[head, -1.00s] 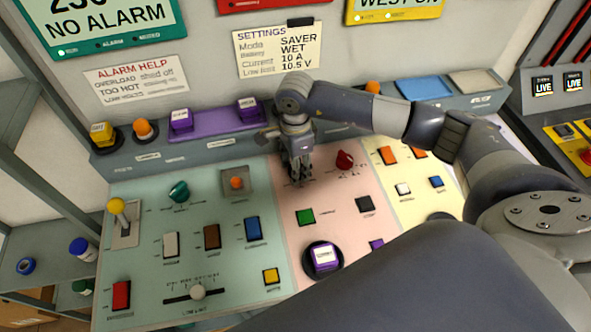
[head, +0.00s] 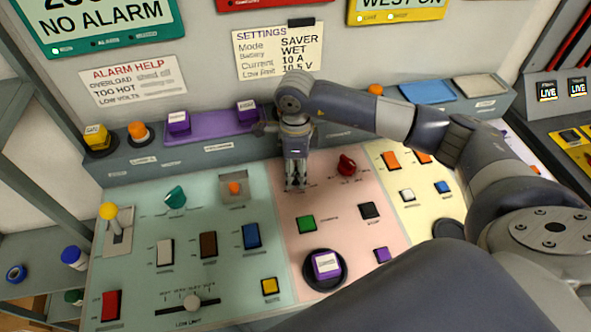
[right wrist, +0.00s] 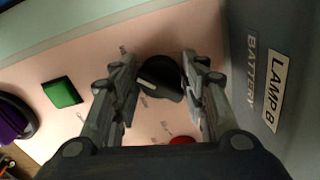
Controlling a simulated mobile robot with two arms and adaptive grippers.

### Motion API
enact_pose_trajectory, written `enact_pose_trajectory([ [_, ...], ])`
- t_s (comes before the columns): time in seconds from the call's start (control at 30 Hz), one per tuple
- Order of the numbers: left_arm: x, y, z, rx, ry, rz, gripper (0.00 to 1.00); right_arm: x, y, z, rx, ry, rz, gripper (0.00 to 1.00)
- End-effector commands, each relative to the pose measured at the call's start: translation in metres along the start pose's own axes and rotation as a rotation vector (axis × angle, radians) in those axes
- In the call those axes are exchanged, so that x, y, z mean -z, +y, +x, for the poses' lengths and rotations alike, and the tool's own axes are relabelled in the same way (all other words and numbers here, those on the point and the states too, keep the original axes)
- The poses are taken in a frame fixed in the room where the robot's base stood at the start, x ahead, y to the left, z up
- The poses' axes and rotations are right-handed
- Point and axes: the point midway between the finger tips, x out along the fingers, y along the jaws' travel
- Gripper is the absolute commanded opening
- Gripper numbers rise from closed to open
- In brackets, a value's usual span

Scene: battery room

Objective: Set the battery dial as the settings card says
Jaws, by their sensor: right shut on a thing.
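The settings card (head: 278,52) on the back wall reads Mode SAVER, Battery WET, Current 10 A and a low limit of 10.5 V. My right gripper (head: 296,187) points down at the pink panel section and hides the battery dial in the head view. In the right wrist view, the black battery dial (right wrist: 162,76) sits between the fingers of my right gripper (right wrist: 163,88), which are shut on it. A pale pointer line shows on the dial's left side; the marks around it are too small to read. My left gripper is out of view.
A red knob (head: 347,165) is just right of the gripper. A green button (head: 306,223) and a black button (head: 370,210) lie in front. A teal knob (head: 175,196) stands left. A raised ledge (head: 219,149) runs behind.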

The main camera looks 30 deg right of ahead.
Motion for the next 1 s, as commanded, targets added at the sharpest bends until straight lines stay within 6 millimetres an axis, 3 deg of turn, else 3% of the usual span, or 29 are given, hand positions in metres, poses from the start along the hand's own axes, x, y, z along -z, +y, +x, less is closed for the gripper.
enact_pose_trajectory([
  [0.17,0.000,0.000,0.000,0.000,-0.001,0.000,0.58,0.000,-0.001,-0.001,0.002,0.000,0.002,0.17],
  [0.2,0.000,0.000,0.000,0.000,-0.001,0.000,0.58,0.000,-0.001,-0.001,0.002,0.000,0.001,0.45],
  [0.27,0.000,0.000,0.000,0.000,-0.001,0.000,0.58,0.000,-0.001,-0.001,0.002,0.000,0.001,0.58],
  [0.67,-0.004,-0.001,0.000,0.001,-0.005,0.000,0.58,0.000,-0.001,-0.004,0.002,0.000,-0.001,0.58],
  [0.77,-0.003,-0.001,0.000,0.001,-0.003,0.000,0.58,-0.001,-0.001,-0.015,0.005,-0.003,-0.001,0.58],
  [1.0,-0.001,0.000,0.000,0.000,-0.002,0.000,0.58,-0.001,-0.001,-0.066,0.005,-0.003,-0.001,0.58],
])
